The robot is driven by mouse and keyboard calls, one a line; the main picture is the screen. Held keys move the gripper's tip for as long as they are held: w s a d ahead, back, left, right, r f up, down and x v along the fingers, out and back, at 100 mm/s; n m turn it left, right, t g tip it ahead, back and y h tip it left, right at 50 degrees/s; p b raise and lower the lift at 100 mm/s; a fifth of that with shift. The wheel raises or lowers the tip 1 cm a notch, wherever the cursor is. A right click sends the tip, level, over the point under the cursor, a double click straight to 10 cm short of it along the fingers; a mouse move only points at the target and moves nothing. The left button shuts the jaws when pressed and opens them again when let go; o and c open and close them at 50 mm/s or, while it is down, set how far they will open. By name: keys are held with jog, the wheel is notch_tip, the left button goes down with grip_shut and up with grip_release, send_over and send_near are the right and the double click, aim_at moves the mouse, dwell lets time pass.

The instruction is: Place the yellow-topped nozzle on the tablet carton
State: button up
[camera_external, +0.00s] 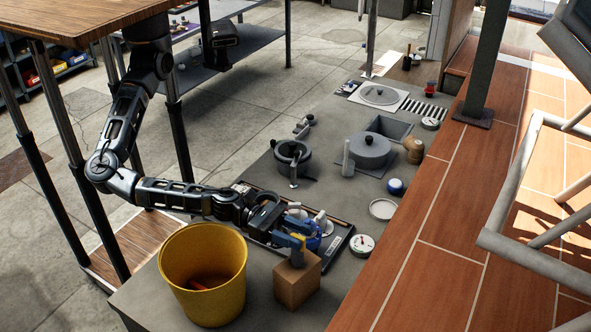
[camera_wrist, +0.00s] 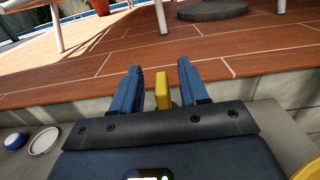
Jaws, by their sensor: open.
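The brown tablet carton (camera_external: 297,283) stands upright on the grey counter, right of the yellow bucket. My gripper (camera_external: 291,243) is just over the carton's top, its blue fingers apart. The nozzle's yellow top (camera_external: 301,239) shows between the fingers above the carton. In the wrist view the yellow top (camera_wrist: 162,89) stands between the fingers of my gripper (camera_wrist: 160,75), with a gap visible on each side. The nozzle's lower part is hidden by the fingers, so its contact with the carton cannot be seen clearly.
A yellow bucket (camera_external: 203,278) stands close at the left. A dark tray (camera_external: 341,247) with several items lies behind my gripper. A white round dish (camera_external: 382,209), a blue-and-white jar (camera_external: 396,187) and a gauge (camera_external: 361,244) stand along the right edge. Grey pots stand farther back.

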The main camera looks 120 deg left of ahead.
jog(key=s+b, duration=0.1)
jog(key=s, duration=1)
jog(key=shift+s, duration=0.25)
jog(key=shift+a, duration=0.1)
